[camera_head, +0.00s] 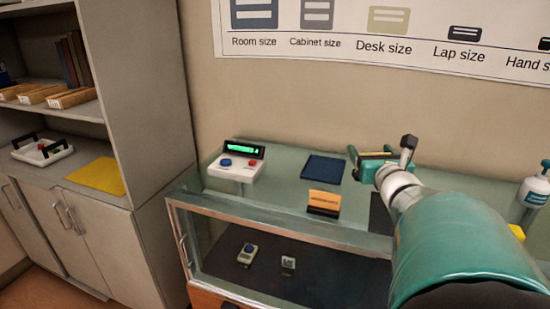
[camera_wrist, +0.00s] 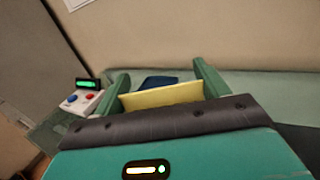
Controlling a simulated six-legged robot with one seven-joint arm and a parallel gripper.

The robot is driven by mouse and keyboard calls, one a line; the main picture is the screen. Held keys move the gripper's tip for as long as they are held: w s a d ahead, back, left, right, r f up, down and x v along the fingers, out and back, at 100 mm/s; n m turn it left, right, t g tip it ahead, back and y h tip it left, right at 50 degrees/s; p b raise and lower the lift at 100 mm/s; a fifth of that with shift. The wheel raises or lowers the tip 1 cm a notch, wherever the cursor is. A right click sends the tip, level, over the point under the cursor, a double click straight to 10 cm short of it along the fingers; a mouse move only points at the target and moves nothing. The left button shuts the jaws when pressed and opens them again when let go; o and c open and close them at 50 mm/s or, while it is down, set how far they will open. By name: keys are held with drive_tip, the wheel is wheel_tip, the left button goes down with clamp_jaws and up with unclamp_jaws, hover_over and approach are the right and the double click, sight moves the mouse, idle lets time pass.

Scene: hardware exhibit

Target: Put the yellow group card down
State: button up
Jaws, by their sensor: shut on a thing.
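My gripper (camera_head: 374,157) is shut on the yellow group card (camera_wrist: 163,95), which spans the space between the two green fingers in the wrist view. In the head view only a thin pale yellow strip of the card (camera_head: 375,153) shows between the fingers. The gripper is over the right part of the glass counter (camera_head: 285,192), to the right of a dark blue mat (camera_head: 323,168). I cannot tell how high the card is above the counter. Its lower part is hidden behind my gripper in the wrist view.
A white box with blue and red buttons (camera_head: 238,165) stands at the counter's left. An orange sign on a black stand (camera_head: 323,202) is near the front edge. A yellow mat (camera_head: 97,176) lies on the left cabinet, beside a white tray (camera_head: 42,153).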

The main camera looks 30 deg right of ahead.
drive_tip(key=d+f, duration=0.2)
drive_tip(key=d, duration=0.1)
drive_tip(key=w+d+f, duration=0.1)
drive_tip(key=d+f, duration=0.2)
drive_tip(key=d, duration=0.1)
drive_tip(key=w+d+f, duration=0.1)
drive_tip(key=d+f, duration=0.2)
drive_tip(key=shift+d+f, duration=0.15)
drive_tip(key=shift+d, duration=0.25)
drive_tip(key=shift+d+f, duration=0.2)
drive_tip(key=shift+f, duration=1.5)
drive_tip(key=o, duration=0.9)
drive_tip(key=shift+f, duration=0.15)
drive_tip(key=shift+o, duration=0.2)
